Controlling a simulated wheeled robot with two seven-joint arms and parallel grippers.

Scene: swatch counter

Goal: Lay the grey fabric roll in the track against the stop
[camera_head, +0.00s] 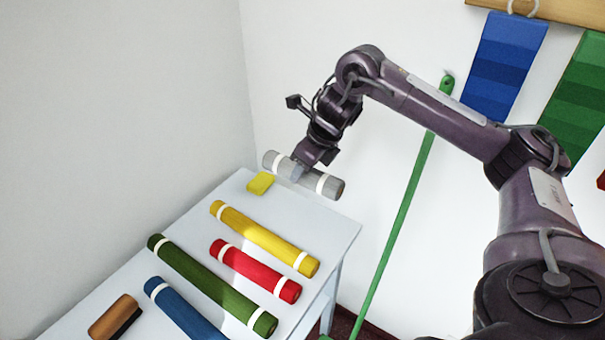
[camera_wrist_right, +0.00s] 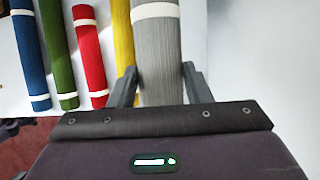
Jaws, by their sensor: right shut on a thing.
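The grey fabric roll (camera_head: 311,179) has white bands near its ends. My right gripper (camera_head: 299,170) is shut on it near its middle. The roll appears held above the far end of the pale table (camera_head: 328,226), beyond the yellow roll. In the right wrist view the grey roll (camera_wrist_right: 155,60) runs away from between the two fingers (camera_wrist_right: 161,90). I cannot make out a track or a stop for certain in either view. My left gripper is not in view.
Yellow (camera_head: 264,238), red (camera_head: 255,270), dark green (camera_head: 212,285) and blue (camera_head: 184,310) rolls lie side by side on the table. A small yellow block (camera_head: 261,183) sits at the far end. A brown brush-like block (camera_head: 114,317) lies near. A green pole (camera_head: 402,215) leans on the wall.

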